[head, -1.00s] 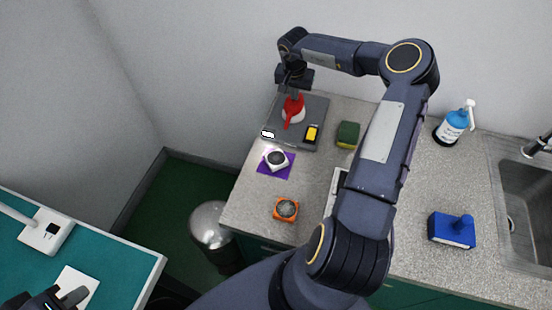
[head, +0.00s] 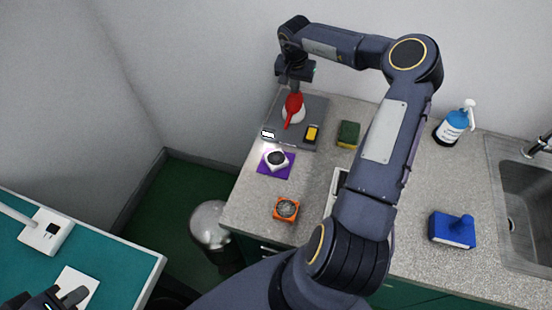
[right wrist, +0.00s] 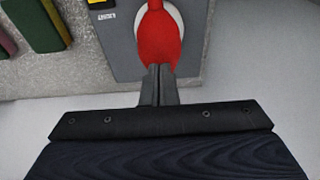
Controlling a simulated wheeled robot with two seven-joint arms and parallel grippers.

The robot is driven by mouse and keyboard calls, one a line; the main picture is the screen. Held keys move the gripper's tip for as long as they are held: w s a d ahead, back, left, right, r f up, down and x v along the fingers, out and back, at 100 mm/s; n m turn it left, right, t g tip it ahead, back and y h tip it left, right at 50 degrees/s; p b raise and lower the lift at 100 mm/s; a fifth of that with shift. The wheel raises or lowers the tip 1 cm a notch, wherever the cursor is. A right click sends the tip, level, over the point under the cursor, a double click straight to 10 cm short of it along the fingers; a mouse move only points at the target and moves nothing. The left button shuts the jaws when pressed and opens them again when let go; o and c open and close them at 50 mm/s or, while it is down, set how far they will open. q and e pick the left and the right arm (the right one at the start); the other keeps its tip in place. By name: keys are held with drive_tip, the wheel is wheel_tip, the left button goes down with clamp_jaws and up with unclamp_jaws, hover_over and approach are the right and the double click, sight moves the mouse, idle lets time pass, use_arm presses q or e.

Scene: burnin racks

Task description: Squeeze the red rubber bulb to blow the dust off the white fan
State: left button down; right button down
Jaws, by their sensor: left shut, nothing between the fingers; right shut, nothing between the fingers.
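The red rubber bulb (head: 293,106) sits on a round white part on a grey plate (head: 314,107) at the back of the counter. My right gripper (head: 293,88) is shut at the far end of the bulb, with nothing between its fingers. In the right wrist view, the closed fingertips (right wrist: 159,72) overlap the end of the bulb (right wrist: 158,40); I cannot tell whether they touch it. The white fan (head: 276,159) has a dark centre and lies on a purple mat (head: 265,172) in front of the plate. My left gripper (head: 76,297) is shut and empty at the lower left.
The plate also carries a yellow block (head: 312,133). A green sponge (head: 348,133), an orange-framed fan (head: 286,208), a blue object (head: 452,230) and a blue-white bottle (head: 453,124) stand on the counter. A sink (head: 525,190) is at right, a teal table (head: 110,265) at left.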

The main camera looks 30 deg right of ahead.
drive_tip(key=shift+r, duration=2.5)
